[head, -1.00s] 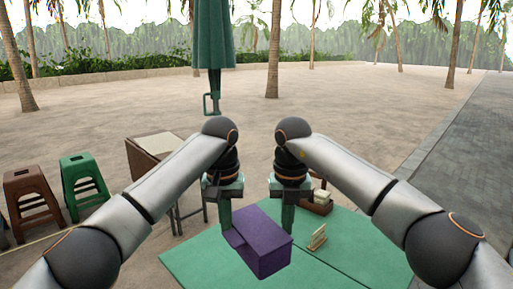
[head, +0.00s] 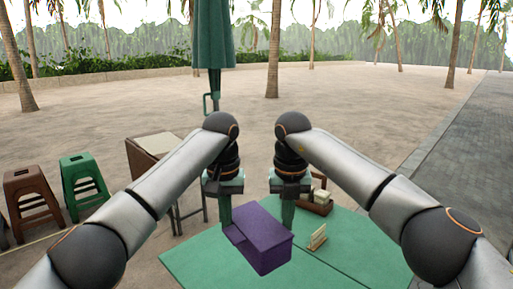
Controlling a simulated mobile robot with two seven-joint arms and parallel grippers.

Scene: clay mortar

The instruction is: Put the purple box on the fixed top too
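The purple box (head: 266,246) shows in the head view above the green table top (head: 205,262). Its lid side faces up and its near corner points toward me. Whether it touches the top or hangs just above it I cannot tell. My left gripper (head: 226,219) points down at the box's left back edge. My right gripper (head: 288,217) points down at its right back corner. Each gripper's green fingers look like a single bar, partly hidden by the box, so their opening does not show. A seam divides the green surface into panels.
A small cream rack (head: 317,237) stands on the green top right of the box. A brown tray (head: 318,205) with pale items sits behind it. A folding table (head: 154,147), a green stool (head: 82,182) and a brown stool (head: 31,197) stand left. A closed umbrella (head: 213,45) stands behind.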

